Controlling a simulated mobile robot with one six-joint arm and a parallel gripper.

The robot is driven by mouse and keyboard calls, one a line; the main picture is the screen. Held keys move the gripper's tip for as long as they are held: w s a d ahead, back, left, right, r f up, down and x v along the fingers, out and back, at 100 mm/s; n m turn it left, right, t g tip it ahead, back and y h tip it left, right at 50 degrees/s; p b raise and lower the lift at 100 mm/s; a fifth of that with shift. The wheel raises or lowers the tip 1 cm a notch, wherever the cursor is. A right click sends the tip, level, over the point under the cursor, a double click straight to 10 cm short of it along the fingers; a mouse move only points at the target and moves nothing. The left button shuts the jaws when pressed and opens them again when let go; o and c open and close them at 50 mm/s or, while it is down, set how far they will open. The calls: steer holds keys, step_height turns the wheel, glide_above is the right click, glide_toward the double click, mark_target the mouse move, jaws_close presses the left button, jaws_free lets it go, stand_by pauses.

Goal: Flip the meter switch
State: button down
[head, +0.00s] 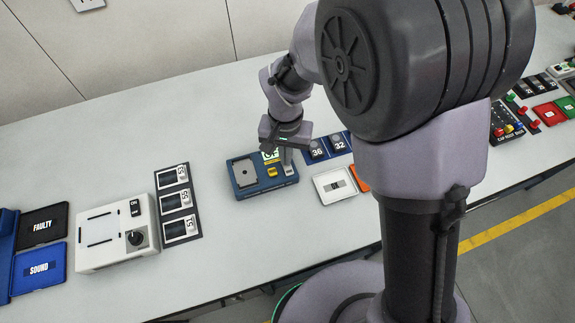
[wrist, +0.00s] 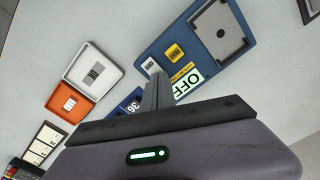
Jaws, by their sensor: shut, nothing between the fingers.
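The meter is a blue box (head: 262,193) on the table in the middle of the head view. It has a grey plate (head: 245,172), a small yellow switch (head: 272,171) and a sign, partly hidden in the head view, that reads OFF in the wrist view (wrist: 188,86). The blue box (wrist: 160,45) and yellow switch (wrist: 175,52) also show in the wrist view. My gripper (head: 287,168) is shut and empty, pointing down at the box's right end. In the wrist view its fingertips (wrist: 153,68) appear beside the switch; I cannot tell whether they touch the box.
A white tray (head: 321,195) and an orange one (head: 358,172) lie right of the box, with blue number cards (head: 337,141) behind. A white box with an ON label and black knob (head: 138,239) stands left, beside a dark strip of numbered cards (head: 197,222). Table behind the meter is clear.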

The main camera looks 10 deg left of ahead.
steer(key=shift+f, duration=0.2)
steer(key=shift+r, duration=0.15)
step_height(320, 180, up, 7)
steer(key=p, duration=0.5)
